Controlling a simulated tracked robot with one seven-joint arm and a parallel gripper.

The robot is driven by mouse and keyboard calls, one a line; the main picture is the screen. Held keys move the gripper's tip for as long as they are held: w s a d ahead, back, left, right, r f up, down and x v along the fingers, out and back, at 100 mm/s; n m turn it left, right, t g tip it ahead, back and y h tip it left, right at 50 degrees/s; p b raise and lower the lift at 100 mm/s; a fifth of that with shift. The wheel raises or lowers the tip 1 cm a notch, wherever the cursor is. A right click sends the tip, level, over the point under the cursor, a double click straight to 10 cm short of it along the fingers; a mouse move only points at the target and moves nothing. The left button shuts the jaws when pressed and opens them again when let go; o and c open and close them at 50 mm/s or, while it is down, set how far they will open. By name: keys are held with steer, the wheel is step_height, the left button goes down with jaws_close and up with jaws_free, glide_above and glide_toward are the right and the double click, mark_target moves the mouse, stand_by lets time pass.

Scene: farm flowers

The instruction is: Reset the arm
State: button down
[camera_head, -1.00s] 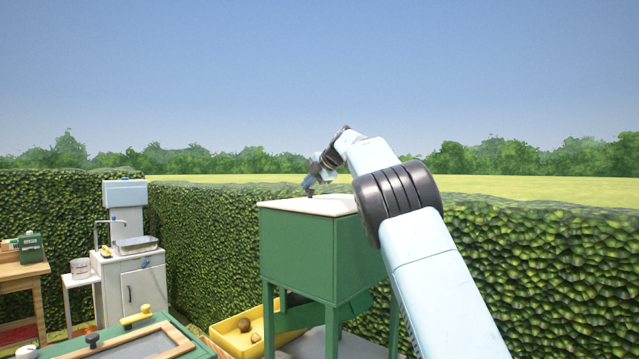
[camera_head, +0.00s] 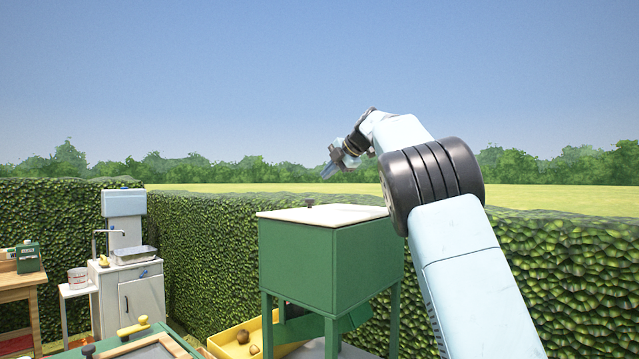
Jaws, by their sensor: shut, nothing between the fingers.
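My arm reaches up from the lower right and bends over at the top. My gripper (camera_head: 328,172) is at its far end, small in the picture, above and apart from the white lid of a green cabinet (camera_head: 297,262). It is shut and holds nothing. The white lid (camera_head: 340,214) lies on the cabinet, with a small dark knob (camera_head: 309,203) standing on it below my gripper.
A yellow tray (camera_head: 229,343) with brown lumps sits low by the cabinet legs. A green-framed box with a yellow handle (camera_head: 133,328) is in front. A sink unit (camera_head: 133,280) and wooden table (camera_head: 22,288) stand left. Hedges enclose the place; air above the cabinet is free.

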steer(key=s+d+r+m+t+y, duration=0.1)
steer(key=s+d+r+m+t, duration=0.25)
steer(key=d+r, duration=0.3)
steer(key=s+d+r+m+t+y, duration=0.1)
steer(key=s+d+r+m+t, duration=0.3)
steer(key=r, duration=0.3)
steer(key=s+d+f+m+t+h, duration=0.3)
steer(key=s+d+m+t+h, duration=0.1)
steer(key=s+d+m+h, duration=0.65)
steer(key=s+d+f+m+g+h, duration=0.25)
steer(key=s+f+m+g, duration=0.4)
steer(key=s+f, duration=0.95)
steer(key=s+a+f+m+g+y, duration=0.1)
steer(key=s+a+f+g, duration=0.2)
steer(key=s+f, duration=0.7)
steer(key=s+a+f+m+g+y, duration=0.1)
steer(key=s+a+f+g, duration=0.3)
steer(key=s+f, duration=0.7)
steer(key=shift+a+f+m+y, duration=0.15)
steer(key=shift+f+m+y, duration=0.2)
steer(key=shift+f+y, duration=0.5)
